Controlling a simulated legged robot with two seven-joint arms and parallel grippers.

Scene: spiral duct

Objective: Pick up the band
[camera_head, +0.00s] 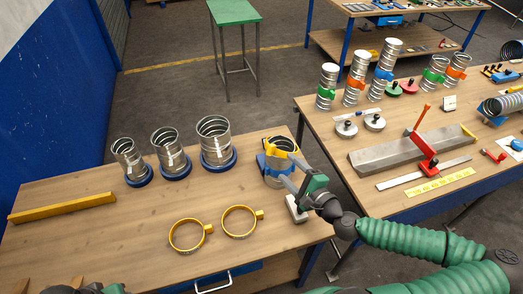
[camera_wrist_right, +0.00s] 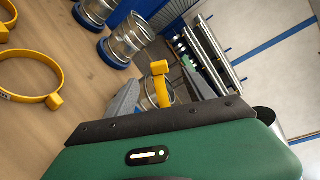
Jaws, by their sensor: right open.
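Two yellow ring bands with square tabs lie flat on the left table, a left one (camera_head: 188,236) and a right one (camera_head: 239,221). A third yellow band (camera_head: 281,144) is at the top of the rightmost short metal duct (camera_head: 278,177). In the right wrist view this band's tab (camera_wrist_right: 160,69) stands between my fingers. My right gripper (camera_head: 279,163) is open, its fingers reaching toward this duct from the right, one on either side of the tab (camera_wrist_right: 158,88). Contact cannot be told. Of my left arm, only a dark and green part shows at the bottom left edge; its fingers are hidden.
Three spiral ducts (camera_head: 215,143) on blue bases stand along the table's back. A yellow bar (camera_head: 62,207) lies at the left. The table's middle is clear. A second table (camera_head: 360,195) at the right holds ducts, a grey channel (camera_head: 405,153) and tools.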

